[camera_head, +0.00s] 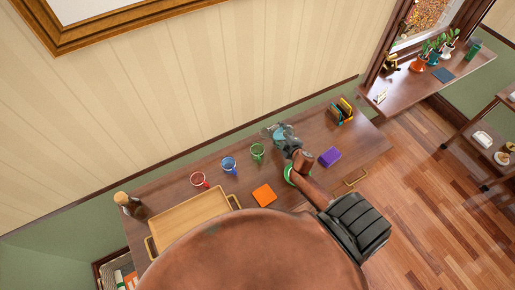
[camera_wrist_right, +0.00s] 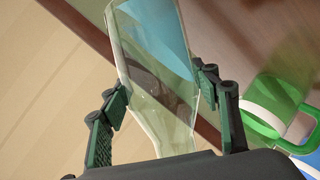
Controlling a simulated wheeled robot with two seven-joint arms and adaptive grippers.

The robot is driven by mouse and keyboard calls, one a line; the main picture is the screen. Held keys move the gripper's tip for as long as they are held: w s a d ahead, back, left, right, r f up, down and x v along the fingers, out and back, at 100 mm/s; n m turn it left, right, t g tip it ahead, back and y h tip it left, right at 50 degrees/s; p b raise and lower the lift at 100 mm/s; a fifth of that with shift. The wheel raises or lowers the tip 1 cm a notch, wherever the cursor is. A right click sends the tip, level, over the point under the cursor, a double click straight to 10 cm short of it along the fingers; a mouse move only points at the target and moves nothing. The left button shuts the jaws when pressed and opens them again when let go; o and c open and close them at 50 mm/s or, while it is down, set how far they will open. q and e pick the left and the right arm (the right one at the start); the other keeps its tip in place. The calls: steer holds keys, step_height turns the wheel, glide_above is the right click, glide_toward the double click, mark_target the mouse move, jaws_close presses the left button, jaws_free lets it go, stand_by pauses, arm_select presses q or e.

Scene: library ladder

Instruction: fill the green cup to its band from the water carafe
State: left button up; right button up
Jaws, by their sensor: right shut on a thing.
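The green cup (camera_head: 257,151) stands on the brown desk, at the right end of a row of cups. A green cup with a pale band also shows at the right of the right wrist view (camera_wrist_right: 262,118). My right gripper (camera_head: 286,137) is shut on the clear glass carafe (camera_wrist_right: 150,75), whose sides lie between the two finger pads. In the head view the carafe is small and partly covered by the gripper, just right of the green cup. The water level in it is not clear.
A bottle (camera_head: 126,202) stands at the left end.

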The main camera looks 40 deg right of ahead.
mark_target(279, 134)
steer(key=shift+r, duration=0.15)
steer(key=shift+w+b, duration=0.1)
steer(key=shift+b, duration=0.35)
steer(key=shift+d+f+n+h+b, duration=0.2)
steer(key=shift+f+n+h+b, duration=0.35)
steer(key=shift+b, duration=0.7)
steer(key=shift+d+r+n+h+b, duration=0.1)
steer(key=shift+n+h+b, duration=0.4)
steer(key=shift+b, duration=0.8)
steer(key=shift+a+r+n+t+h+b, duration=0.3)
steer(key=shift+a+r+n+t+h, duration=0.1)
steer(key=shift+a+r+n, duration=0.35)
steer(key=shift+r+n+h+b, duration=0.45)
steer(key=shift+r+n+b, duration=0.2)
steer(key=shift+r, duration=0.45)
stand_by(3.0)
